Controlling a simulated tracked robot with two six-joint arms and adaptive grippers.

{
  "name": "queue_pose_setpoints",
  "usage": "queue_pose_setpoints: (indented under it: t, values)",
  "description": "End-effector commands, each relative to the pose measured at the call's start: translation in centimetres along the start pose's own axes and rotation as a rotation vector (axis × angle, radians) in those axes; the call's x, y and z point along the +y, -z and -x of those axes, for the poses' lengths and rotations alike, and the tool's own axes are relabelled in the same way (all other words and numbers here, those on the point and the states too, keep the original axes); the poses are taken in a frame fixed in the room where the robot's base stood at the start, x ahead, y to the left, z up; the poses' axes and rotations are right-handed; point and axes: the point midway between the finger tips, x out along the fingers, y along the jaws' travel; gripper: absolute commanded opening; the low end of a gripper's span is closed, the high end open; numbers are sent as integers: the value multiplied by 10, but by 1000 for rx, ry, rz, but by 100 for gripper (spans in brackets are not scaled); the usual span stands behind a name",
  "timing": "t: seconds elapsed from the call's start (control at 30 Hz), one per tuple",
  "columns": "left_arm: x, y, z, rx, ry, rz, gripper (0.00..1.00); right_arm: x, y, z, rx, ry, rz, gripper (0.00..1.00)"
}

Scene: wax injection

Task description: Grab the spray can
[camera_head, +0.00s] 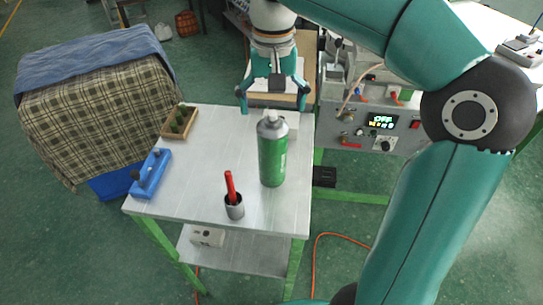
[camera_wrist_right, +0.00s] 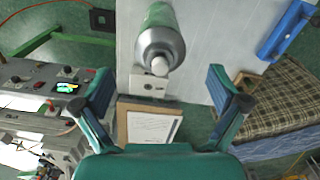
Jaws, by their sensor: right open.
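The spray can (camera_head: 272,150) is green with a grey top and stands upright on the small white table (camera_head: 200,190), near its right edge. In the right wrist view the can (camera_wrist_right: 160,38) shows at the top, its nozzle end toward the camera. My right gripper (camera_head: 272,108) is open and empty at the far edge of the table, behind the can and apart from it. In the right wrist view the right gripper's fingers (camera_wrist_right: 160,82) are spread wide, with the can beyond them. My left gripper is not in view.
A cup with a red-handled tool (camera_head: 234,205), a blue holder (camera_head: 150,174) and a wooden tray with green items (camera_head: 180,122) stand on the table. A machine with a lit display (camera_head: 382,121) is at the right. A cloth-covered block (camera_head: 95,110) is at the left.

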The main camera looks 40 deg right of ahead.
Motion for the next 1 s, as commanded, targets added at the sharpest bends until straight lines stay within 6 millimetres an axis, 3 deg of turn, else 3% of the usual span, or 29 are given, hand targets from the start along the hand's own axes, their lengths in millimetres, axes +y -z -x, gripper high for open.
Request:
queue_pose_setpoints:
  t: [0.17, 0.5, 0.77, 1.0]
  values:
    - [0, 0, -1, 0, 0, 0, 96, 0, 0, -10, -1, -1, -1, 97]
    - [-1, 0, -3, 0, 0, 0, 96, 0, 2, -53, -2, -1, -2, 97]
    - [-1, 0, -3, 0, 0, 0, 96, 0, 3, -56, 0, 1, -2, 97]
    - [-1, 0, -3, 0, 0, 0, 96, 0, 3, -56, 0, 0, -2, 60]
